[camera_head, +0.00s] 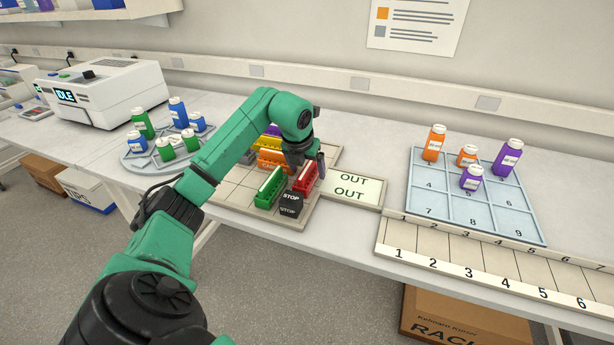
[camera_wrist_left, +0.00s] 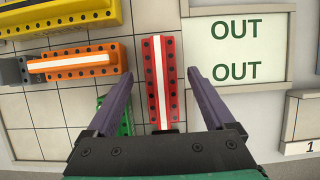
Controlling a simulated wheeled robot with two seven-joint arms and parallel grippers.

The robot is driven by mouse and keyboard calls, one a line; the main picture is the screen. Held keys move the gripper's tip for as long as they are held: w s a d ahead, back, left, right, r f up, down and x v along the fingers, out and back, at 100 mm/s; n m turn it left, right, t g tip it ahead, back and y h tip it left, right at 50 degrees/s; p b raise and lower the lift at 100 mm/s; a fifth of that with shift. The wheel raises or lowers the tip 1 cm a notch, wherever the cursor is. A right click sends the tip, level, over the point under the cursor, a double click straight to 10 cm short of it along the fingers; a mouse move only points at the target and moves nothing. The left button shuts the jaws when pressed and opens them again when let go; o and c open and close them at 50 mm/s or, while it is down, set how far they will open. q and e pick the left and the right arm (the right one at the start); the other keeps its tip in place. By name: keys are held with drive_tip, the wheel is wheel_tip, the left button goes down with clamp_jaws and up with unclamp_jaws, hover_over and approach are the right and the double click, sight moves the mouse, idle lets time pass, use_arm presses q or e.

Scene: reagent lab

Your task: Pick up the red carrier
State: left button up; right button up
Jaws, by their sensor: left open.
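The red carrier (camera_head: 306,178) is a long block with a white stripe and dark holes, lying on a beige gridded board (camera_head: 233,188). In the left wrist view the red carrier (camera_wrist_left: 161,75) points away from me, between the fingers of my left gripper (camera_wrist_left: 158,95). My left gripper (camera_head: 308,165) is open above the carrier, with a gap on both sides. Whether the fingertips reach down beside it, I cannot tell. My right gripper is out of view.
A green carrier (camera_head: 269,188) lies left of the red one. A black STOP block (camera_head: 290,204) stands at its near end. Orange (camera_head: 272,160) and yellow carriers lie behind. The OUT plate (camera_head: 352,188) is to the right. Bottles stand on trays at both sides.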

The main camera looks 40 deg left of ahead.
use_arm(q)
drive_tip(key=shift+f, duration=0.2)
idle(0.4)
clamp_jaws()
